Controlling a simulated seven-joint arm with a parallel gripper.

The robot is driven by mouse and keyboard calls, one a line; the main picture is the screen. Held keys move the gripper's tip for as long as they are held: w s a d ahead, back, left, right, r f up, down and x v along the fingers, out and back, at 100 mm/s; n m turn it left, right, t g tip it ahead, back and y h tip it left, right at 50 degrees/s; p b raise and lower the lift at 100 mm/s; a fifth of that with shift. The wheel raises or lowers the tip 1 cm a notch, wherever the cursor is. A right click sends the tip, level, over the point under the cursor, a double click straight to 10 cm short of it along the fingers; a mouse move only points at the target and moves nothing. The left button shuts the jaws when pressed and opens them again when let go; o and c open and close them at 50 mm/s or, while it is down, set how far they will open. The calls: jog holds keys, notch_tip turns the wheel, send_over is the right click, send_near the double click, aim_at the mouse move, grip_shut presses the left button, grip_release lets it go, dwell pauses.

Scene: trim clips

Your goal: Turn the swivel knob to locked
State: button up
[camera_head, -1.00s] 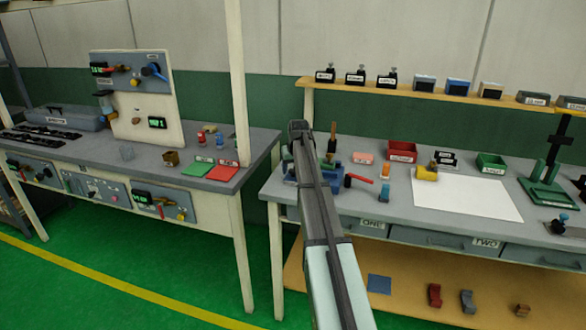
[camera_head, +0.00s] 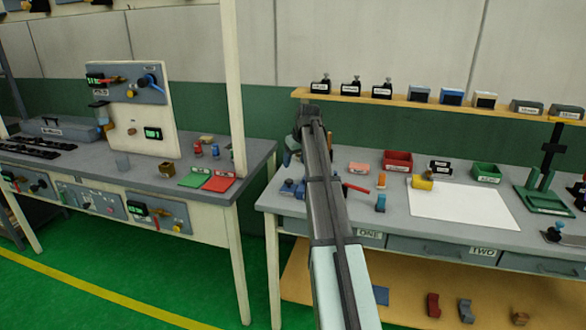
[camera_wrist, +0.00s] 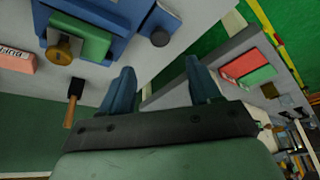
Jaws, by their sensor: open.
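My gripper (camera_head: 306,118) is raised over the near left end of the right workbench. In the wrist view its two blue fingers (camera_wrist: 158,78) stand apart with nothing between them. A blue fixture (camera_wrist: 100,20) on that bench holds a green block with a brass knob (camera_wrist: 62,50); a dark round knob (camera_wrist: 160,38) shows beside it. In the head view, my arm partly hides the blue fixture (camera_head: 290,188). Other knobs show on the left bench's panels, including a blue one (camera_head: 150,79) on the upright panel. I cannot tell which is the swivel knob or read a locked mark.
A pink block (camera_head: 358,168), red bin (camera_head: 398,160), green bin (camera_head: 487,172) and white sheet (camera_head: 455,203) lie on the right bench. A shelf (camera_head: 420,101) with small boxes runs behind. A white post (camera_head: 229,80) and a gap separate the benches.

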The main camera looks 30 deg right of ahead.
jog(key=w+a+f+h, duration=0.2)
jog(key=w+a+f, duration=0.1)
jog(key=a+f, duration=0.55)
jog(key=w+a+f+h, duration=0.1)
jog(key=w+a+f, duration=0.35)
jog(key=a, duration=0.65)
jog(key=s+a+f, duration=0.2)
jog(key=s+f, duration=0.1)
jog(key=f, duration=0.4)
jog(key=s+a+f+g, duration=0.1)
jog(key=s+a+f, duration=0.2)
jog(key=f, duration=0.5)
jog(key=shift+s+f, duration=0.2)
jog(key=shift+s, duration=0.5)
jog(key=shift+a, duration=0.1)
